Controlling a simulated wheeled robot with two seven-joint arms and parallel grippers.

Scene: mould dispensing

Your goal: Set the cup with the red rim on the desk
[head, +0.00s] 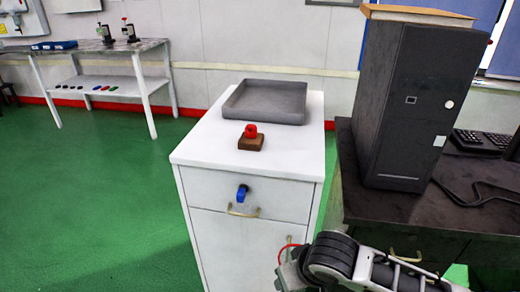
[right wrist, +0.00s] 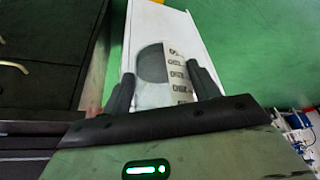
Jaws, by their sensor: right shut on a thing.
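My right gripper (right wrist: 161,74) is shut on a pale, see-through cup (right wrist: 178,84) with dark printed marks on its side; its fingers sit on both sides of the cup. In the head view, a thin red arc of the cup's rim (head: 286,247) shows beside my right gripper (head: 290,272), in front of the white cabinet. Most of the cup is hidden there. The dark desk (head: 348,195) stands at the right, with my right arm in front of it. My left gripper is not in view.
The white cabinet (head: 305,160) carries a grey tray (head: 285,117) and a brown block with a red knob (head: 250,141). A black computer tower (head: 415,110), keyboard (head: 480,141) and cable occupy the desk. The desk's front left part looks bare.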

